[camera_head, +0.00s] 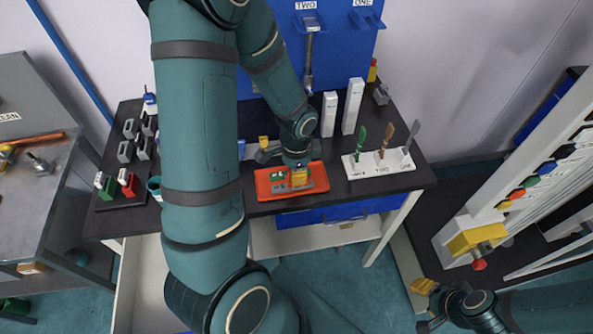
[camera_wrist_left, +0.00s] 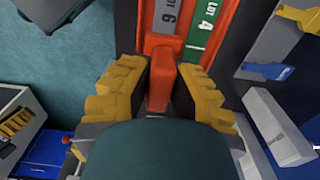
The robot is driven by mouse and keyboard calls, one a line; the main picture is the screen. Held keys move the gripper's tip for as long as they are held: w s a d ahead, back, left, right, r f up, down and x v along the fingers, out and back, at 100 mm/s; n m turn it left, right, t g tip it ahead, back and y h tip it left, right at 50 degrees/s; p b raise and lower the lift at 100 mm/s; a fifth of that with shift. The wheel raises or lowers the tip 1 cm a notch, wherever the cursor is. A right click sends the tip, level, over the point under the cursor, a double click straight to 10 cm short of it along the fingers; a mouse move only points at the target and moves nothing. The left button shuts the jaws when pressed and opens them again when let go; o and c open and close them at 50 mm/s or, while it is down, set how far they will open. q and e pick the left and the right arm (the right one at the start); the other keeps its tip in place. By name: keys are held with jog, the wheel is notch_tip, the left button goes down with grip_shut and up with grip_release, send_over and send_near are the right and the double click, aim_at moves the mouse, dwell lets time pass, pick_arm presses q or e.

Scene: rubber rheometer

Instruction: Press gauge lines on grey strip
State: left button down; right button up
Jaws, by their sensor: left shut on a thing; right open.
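My left gripper (camera_head: 298,178) is over the orange tray (camera_head: 263,186) on the dark table. In the left wrist view its yellow fingers (camera_wrist_left: 160,95) are shut on an orange tool (camera_wrist_left: 161,72), which looks like a stamp. The tool's wide head lies across the near end of the grey strip (camera_wrist_left: 168,16); whether it touches cannot be told. The green strip (camera_wrist_left: 201,32), marked LOT 4, lies beside the grey strip in the tray. My right gripper (camera_head: 426,305) is open and empty at the lower right, away from the table.
A white stand (camera_head: 377,171) with green, brown and grey upright pieces is right of the tray. Two white blocks (camera_head: 329,115) stand behind. A dark rack (camera_head: 112,190) of small tools is at left. A side bench (camera_head: 35,200) is further left. A sloped white rack (camera_head: 520,200) stands at right.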

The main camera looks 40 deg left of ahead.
pick_arm(q)
jog(key=shift+f+b, duration=0.5)
jog(key=shift+f, duration=0.05)
dwell(1.4)
jog(key=shift+r, duration=0.1)
jog(key=shift+r+p, duration=2.8)
jog(key=shift+r, duration=0.65)
